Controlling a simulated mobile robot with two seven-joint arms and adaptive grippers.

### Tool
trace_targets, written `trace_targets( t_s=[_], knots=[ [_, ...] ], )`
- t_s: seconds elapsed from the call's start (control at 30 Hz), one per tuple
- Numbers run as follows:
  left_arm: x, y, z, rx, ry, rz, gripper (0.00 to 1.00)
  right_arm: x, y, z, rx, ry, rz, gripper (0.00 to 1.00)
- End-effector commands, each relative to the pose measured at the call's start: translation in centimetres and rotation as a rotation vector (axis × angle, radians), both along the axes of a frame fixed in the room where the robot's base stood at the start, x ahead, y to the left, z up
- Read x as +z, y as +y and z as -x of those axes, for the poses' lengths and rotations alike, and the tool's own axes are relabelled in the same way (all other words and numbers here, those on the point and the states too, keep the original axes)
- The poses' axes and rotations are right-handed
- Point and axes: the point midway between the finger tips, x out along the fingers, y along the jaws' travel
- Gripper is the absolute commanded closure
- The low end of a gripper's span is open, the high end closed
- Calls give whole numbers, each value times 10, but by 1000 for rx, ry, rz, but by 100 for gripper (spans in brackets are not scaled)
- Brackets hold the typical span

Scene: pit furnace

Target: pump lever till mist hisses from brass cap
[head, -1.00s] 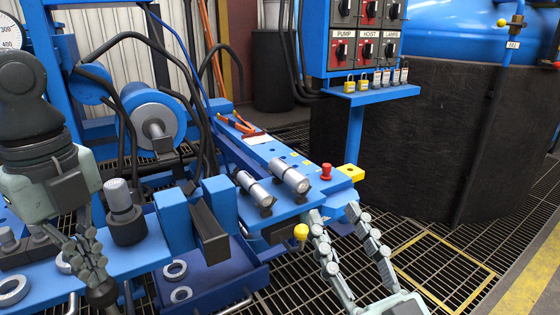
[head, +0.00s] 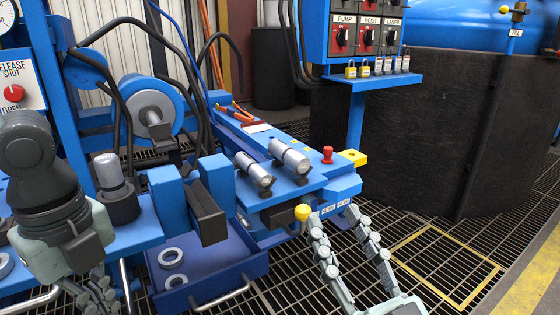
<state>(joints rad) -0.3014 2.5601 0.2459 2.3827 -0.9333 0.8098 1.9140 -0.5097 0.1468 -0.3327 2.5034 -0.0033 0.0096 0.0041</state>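My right gripper (head: 334,214) is open, with its two fingers spread and pointing up at the front end of the blue bench. A yellow ball knob (head: 302,212) stands just left of its left finger, below the bench edge; I cannot tell whether they touch or whether this is the pump lever. Nothing shows between the fingers. My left gripper (head: 92,296) hangs low at the bottom left, partly cut off, and its opening is unclear. A brass-coloured fitting (head: 519,8) tops a pole at the upper right. No mist is visible.
The bench holds two silver cylinders (head: 289,156) and a red button (head: 327,154). A switch panel (head: 367,32) labelled PUMP, HOIST and LAMPS stands behind, with padlocks below. A blue drawer (head: 205,284) with metal rings is open. Grating (head: 420,235) lies clear at right.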

Motion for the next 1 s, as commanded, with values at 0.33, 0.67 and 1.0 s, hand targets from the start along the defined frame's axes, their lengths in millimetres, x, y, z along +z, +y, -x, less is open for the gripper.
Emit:
trace_targets(
  t_s=[0.33,0.67,1.0],
  knots=[
    [12,1,-2,2,-1,0,100,8,0,0,0,0,0,60],
    [92,11,-19,2,-3,1,100,50,0,0,0,0,0,60],
    [108,14,-23,0,1,0,100,55,0,0,0,0,0,60]
  ],
)
